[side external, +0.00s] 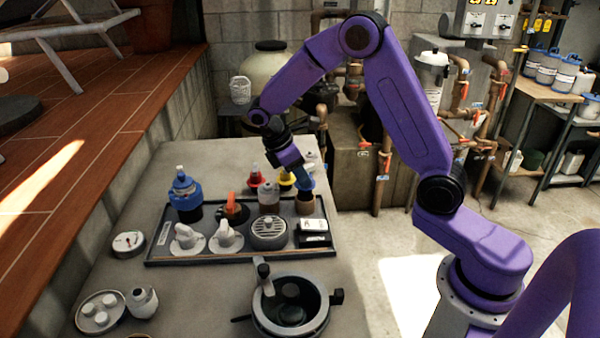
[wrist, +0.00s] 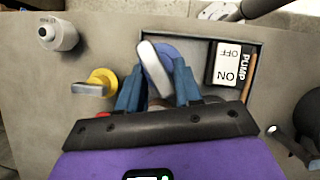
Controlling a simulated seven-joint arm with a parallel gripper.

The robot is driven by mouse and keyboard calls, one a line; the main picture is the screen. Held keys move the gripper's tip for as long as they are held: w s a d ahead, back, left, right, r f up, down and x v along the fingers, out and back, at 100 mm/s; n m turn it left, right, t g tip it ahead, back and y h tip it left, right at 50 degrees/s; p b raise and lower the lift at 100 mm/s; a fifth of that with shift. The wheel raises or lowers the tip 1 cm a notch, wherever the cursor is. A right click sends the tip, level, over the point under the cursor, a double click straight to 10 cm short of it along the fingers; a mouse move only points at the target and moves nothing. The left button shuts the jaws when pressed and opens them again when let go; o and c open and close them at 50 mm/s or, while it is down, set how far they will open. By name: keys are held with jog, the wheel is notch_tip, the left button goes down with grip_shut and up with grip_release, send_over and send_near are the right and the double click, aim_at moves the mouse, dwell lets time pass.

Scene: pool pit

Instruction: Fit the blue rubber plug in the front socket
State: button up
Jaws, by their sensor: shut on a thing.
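The blue rubber plug (side external: 306,184) is in my gripper (side external: 297,168) in the side view, just above a brown cylindrical socket (side external: 304,205) on the tray. I cannot tell whether the plug touches the socket. In the wrist view my gripper (wrist: 158,75) has its two blue fingers on either side of the plug (wrist: 172,50), whose pale grey top bar stands between them, tilted. The fingers hide most of the plug and what lies beneath it.
Red (side external: 256,178) and yellow (side external: 285,180) pieces stand behind. A pot (side external: 326,312) stands in front.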

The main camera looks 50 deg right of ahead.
jog(key=shift+f, duration=0.2)
jog(key=shift+f, duration=1.4)
jog(key=shift+f, duration=0.2)
dwell(0.5)
jog(key=o, duration=1.3)
jog(key=shift+r, duration=2.5)
jog(key=shift+r, duration=2.05)
